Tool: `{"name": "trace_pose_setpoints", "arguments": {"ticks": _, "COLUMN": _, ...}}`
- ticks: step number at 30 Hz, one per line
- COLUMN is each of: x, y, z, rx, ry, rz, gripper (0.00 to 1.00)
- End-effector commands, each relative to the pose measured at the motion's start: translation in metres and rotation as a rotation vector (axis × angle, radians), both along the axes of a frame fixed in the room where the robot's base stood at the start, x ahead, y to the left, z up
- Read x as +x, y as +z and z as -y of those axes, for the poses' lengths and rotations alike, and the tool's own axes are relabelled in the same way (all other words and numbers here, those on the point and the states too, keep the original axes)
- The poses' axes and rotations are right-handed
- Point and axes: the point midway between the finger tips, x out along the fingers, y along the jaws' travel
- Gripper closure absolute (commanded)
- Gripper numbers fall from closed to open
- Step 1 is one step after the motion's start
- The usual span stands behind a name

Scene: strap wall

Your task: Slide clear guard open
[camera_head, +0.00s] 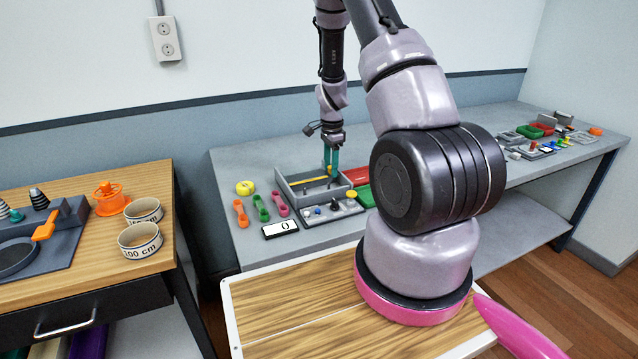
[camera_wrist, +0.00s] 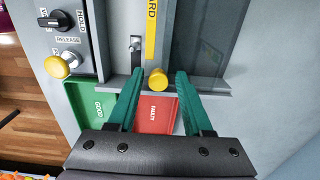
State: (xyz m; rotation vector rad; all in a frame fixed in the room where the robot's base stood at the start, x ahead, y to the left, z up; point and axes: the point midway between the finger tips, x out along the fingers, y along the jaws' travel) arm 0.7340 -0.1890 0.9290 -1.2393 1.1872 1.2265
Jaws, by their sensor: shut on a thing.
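The clear guard (camera_wrist: 202,45) shows in the wrist view as a dark, see-through panel, with a yellow strip (camera_wrist: 151,35) lettered "ARD" along its left side. A round yellow knob (camera_wrist: 157,78) sits at the near end of this strip. My gripper (camera_wrist: 158,75) has its two teal fingers on either side of the knob and is shut on it. In the head view my gripper (camera_head: 331,172) points down into the grey fixture (camera_head: 291,198) on the grey bench. The guard is too small to make out there.
Green "GOOD" (camera_wrist: 97,105) and red "FAULTY" (camera_wrist: 157,113) trays lie close by in the wrist view.

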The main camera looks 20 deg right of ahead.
Motion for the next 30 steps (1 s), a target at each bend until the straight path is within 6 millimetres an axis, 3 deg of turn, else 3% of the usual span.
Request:
{"name": "trace_pose_setpoints", "arguments": {"ticks": 1, "x": -0.005, "y": -0.008, "z": -0.002, "rx": 0.002, "ry": 0.001, "rz": -0.020, "gripper": 0.84}}
{"name": "trace_pose_setpoints", "arguments": {"ticks": 16, "x": 0.019, "y": -0.008, "z": -0.003, "rx": 0.003, "ry": 0.000, "rz": -0.020, "gripper": 0.84}}
{"name": "trace_pose_setpoints", "arguments": {"ticks": 28, "x": 0.022, "y": -0.008, "z": -0.003, "rx": 0.003, "ry": 0.001, "rz": -0.020, "gripper": 0.84}}
{"name": "trace_pose_setpoints", "arguments": {"ticks": 29, "x": 0.022, "y": -0.008, "z": -0.003, "rx": 0.003, "ry": 0.001, "rz": -0.020, "gripper": 0.49}}
{"name": "trace_pose_setpoints", "arguments": {"ticks": 30, "x": 0.022, "y": -0.008, "z": -0.003, "rx": 0.003, "ry": 0.001, "rz": -0.020, "gripper": 0.49}}
